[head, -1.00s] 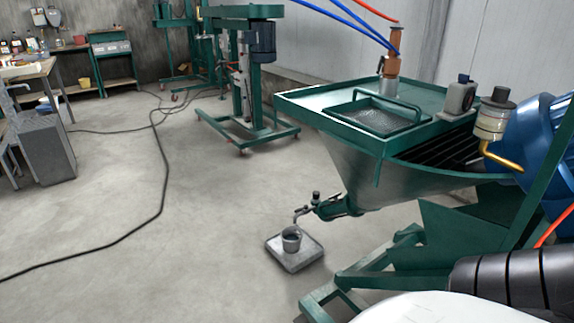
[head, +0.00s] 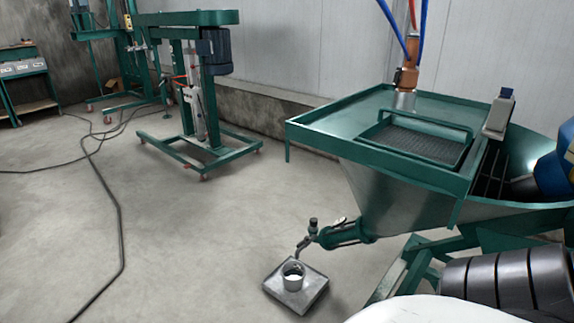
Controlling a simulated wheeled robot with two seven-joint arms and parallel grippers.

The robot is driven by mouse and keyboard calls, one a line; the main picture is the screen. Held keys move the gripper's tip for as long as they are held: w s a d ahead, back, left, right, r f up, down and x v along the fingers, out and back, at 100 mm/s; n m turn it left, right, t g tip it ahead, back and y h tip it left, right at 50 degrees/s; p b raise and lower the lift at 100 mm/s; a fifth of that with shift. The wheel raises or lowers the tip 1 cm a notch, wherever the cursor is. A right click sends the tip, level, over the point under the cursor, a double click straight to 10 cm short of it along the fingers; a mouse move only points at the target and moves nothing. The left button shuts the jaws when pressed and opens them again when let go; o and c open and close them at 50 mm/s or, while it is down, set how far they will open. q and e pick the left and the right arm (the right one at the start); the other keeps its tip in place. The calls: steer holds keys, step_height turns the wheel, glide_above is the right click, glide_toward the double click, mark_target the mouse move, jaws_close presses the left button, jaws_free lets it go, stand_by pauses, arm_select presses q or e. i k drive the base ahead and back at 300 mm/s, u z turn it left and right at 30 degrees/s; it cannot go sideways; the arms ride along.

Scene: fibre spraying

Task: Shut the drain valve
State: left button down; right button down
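The drain valve (head: 314,231) is on a green pipe (head: 345,233) at the lower left of the green hopper (head: 405,200). It has a small dark upright knob and a bent spout pointing down. A light lever-like part lies on top of the pipe; its exact position is too small to tell. A small metal cup (head: 293,275) stands under the spout on a grey square plate (head: 312,292) on the floor.
The hopper's green top has a mesh tray (head: 415,143) with a handle, and an orange fitting (head: 406,75) with blue and red hoses. A green wheeled stand (head: 205,150) is behind to the left. A black cable (head: 118,220) lies on the floor. The floor left of the plate is clear.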

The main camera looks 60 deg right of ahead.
mark_target(307, 238)
steer(key=z, duration=0.45)
steer(key=i, duration=2.2)
steer(key=z, duration=2.05)
steer(key=i, duration=1.1)
steer(key=z, duration=1.2)
